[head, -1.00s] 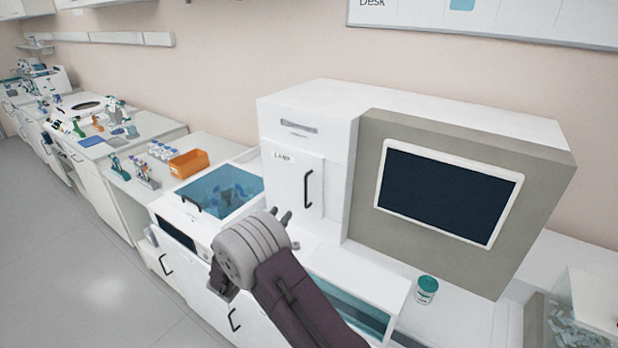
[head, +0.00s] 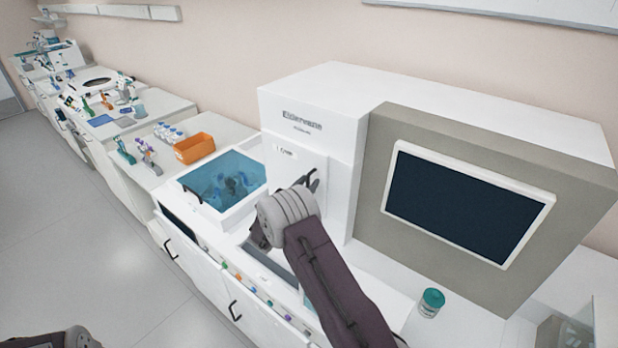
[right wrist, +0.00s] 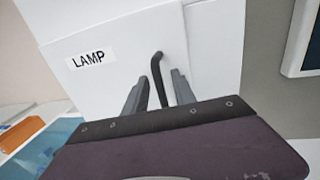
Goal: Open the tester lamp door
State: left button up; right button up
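The white lamp door (head: 284,166) is on the front of the tester (head: 310,85) and looks closed. In the right wrist view the door (right wrist: 115,45) carries a LAMP label (right wrist: 91,58). Its black handle (right wrist: 157,78) runs between the two fingers of my right gripper (right wrist: 155,92). The fingers stand apart, one on each side of the handle, with gaps visible.
The tester's dark screen (head: 465,205) is right of the door. A blue-lidded bath (head: 222,181) and an orange bin (head: 194,148) stand to the left. A small teal-capped jar (head: 431,303) stands below the screen.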

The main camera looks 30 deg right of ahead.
jog(key=shift+w+d, duration=0.25)
jog(key=shift+d, duration=0.05)
jog(key=shift+s+a+r, duration=0.2)
jog(key=shift+a, duration=0.1)
jog(key=shift+w+d, duration=0.1)
grip_shut()
jog(key=shift+f, duration=0.1)
dwell(0.8)
